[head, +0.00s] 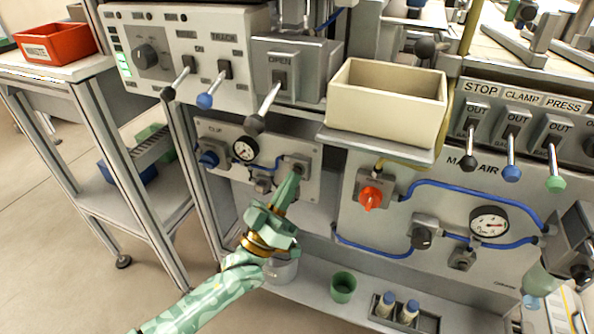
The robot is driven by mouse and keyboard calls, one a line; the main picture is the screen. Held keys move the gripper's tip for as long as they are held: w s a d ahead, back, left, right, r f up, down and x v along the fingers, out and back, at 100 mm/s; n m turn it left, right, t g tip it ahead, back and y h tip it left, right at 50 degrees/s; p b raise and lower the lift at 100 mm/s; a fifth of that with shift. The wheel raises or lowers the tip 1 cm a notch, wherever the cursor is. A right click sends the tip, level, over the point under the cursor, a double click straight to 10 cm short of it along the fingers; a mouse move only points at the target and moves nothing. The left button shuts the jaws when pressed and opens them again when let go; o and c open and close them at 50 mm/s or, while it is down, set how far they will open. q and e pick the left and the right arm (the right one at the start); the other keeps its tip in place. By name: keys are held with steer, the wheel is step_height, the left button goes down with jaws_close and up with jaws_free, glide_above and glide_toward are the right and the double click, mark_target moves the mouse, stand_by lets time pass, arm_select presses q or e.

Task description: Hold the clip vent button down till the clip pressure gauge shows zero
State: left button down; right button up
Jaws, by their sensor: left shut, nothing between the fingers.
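The CLIP panel is a pale plate (221,131) on the machine front, left of centre. It carries a small round white gauge (245,149) with a black rim; its needle is too small to read surely. A grey fitting (298,159) is at the panel's right. My left gripper (288,186), green-patterned with gold bands, is shut and empty. Its fingertips are at the front of this fitting, and contact cannot be told. They hide any button there. My right gripper is not in view.
A cream bin (388,99) stands on a ledge to the right. A red rotary handle (371,196) and larger gauge (489,222) are on the main air panel. A green cup (343,287) stands below.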

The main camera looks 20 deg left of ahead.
arm_select(q)
steer(key=shift+w, duration=0.35)
stand_by(0.6)
steer(key=shift+s+r, duration=0.1)
steer(key=shift+s, duration=0.05)
steer(key=shift+s+p, duration=0.3)
steer(key=shift+s, duration=0.35)
steer(key=s+p, duration=0.2)
steer(key=s, duration=0.3)
steer(key=shift+a, duration=0.1)
stand_by(0.3)
